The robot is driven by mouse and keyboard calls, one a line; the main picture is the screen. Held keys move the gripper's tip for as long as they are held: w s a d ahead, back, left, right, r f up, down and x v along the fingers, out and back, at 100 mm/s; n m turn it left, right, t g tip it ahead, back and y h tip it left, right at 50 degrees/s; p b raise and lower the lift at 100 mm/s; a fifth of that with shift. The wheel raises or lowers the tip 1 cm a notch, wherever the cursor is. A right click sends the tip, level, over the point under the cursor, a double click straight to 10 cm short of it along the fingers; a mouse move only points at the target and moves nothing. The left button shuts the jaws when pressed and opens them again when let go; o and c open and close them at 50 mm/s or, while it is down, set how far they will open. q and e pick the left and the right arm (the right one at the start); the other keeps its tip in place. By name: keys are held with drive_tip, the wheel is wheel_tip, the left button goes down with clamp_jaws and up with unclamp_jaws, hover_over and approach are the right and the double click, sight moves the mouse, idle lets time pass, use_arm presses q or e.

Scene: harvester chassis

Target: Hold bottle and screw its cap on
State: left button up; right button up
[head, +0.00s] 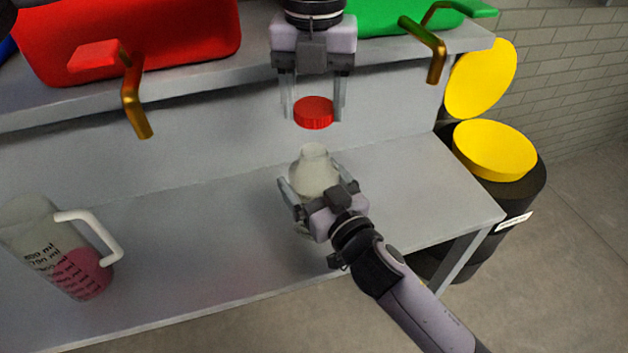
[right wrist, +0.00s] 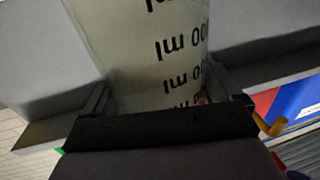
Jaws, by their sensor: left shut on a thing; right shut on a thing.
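A translucent pale bottle (head: 314,172) stands upright on the grey bench, its open neck facing up. My right gripper (head: 319,196) is shut around the bottle's body, and its arm comes from the lower right. The right wrist view shows the bottle (right wrist: 150,60) close up between the fingers, with black ml markings. A red ribbed cap (head: 314,114) is held by my left gripper (head: 313,101), which points down from the top of the head view. The cap is above the bottle's neck with a visible gap. The bottle's lower part is mostly hidden by my right gripper.
A measuring jug (head: 40,245) with pink liquid and a white handle stands on the bench (head: 190,240) at left. A shelf above holds a red container (head: 190,40) and a green container (head: 380,18) with brass taps. Black drums with yellow lids (head: 494,150) stand right.

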use_arm(q)
hover_over(314, 154)
drive_tip(key=shift+f, duration=2.4)
drive_tip(key=shift+f, duration=0.1)
drive_tip(key=shift+f, duration=0.8)
drive_tip(key=shift+f, duration=0.55)
drive_tip(key=o, duration=0.8)
use_arm(e)
drive_tip(key=c, duration=0.6)
use_arm(q)
drive_tip(key=shift+o, duration=1.1)
